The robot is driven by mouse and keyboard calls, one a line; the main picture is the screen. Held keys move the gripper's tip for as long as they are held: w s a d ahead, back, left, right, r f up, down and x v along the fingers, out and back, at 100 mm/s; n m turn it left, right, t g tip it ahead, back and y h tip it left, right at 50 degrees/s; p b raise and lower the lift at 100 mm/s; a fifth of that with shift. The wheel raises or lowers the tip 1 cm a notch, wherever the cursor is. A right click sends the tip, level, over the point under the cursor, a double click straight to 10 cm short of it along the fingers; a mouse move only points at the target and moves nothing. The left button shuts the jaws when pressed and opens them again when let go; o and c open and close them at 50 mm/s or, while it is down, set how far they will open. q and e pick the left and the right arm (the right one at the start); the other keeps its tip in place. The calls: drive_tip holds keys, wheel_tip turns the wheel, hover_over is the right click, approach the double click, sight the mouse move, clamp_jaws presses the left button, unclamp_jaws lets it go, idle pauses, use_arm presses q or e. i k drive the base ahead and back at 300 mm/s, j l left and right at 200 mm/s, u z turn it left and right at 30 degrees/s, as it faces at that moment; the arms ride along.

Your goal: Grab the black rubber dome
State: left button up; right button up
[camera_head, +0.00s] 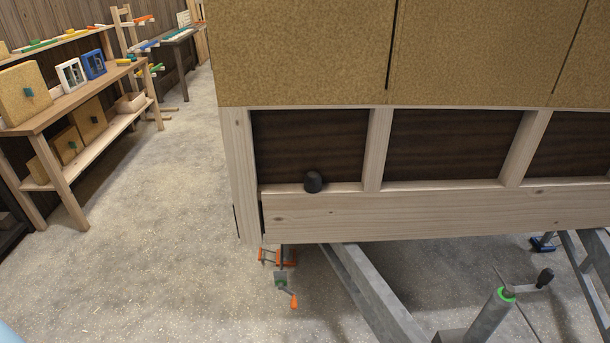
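The black rubber dome (313,182) is a small dark rounded piece. It sits on the pale wooden beam (430,211) along the lower edge of the hut wall, near the beam's left end. It stands in front of the leftmost dark recessed panel (305,145). Nothing touches the dome apart from the wood around it. Neither of my grippers shows in this view. A small light blue shape is cut off at the lower left corner, and I cannot tell what it is.
A wooden workbench (72,92) with boxes and frames stands at the left. Grey metal trailer bars (372,295) and a jack post with a green ring (490,315) stick out below the beam. An orange-handled clamp (281,262) hangs under it. The concrete floor (165,215) between is clear.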

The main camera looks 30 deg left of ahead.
sight(313, 180)
drive_tip(key=i+j, duration=0.1)
drive_tip(key=j, duration=0.35)
drive_tip(key=i+j, duration=0.15)
drive_tip(key=j, duration=0.3)
drive_tip(key=i+j+z, duration=0.1)
drive_tip(key=j, duration=0.35)
drive_tip(key=i+j, duration=0.15)
drive_tip(key=j, duration=0.35)
drive_tip(key=i+j, duration=0.1)
drive_tip(key=j, duration=0.35)
drive_tip(key=i+j, duration=0.1)
drive_tip(key=j, duration=0.35)
drive_tip(key=i+j+z, duration=0.1)
drive_tip(key=j, duration=0.4)
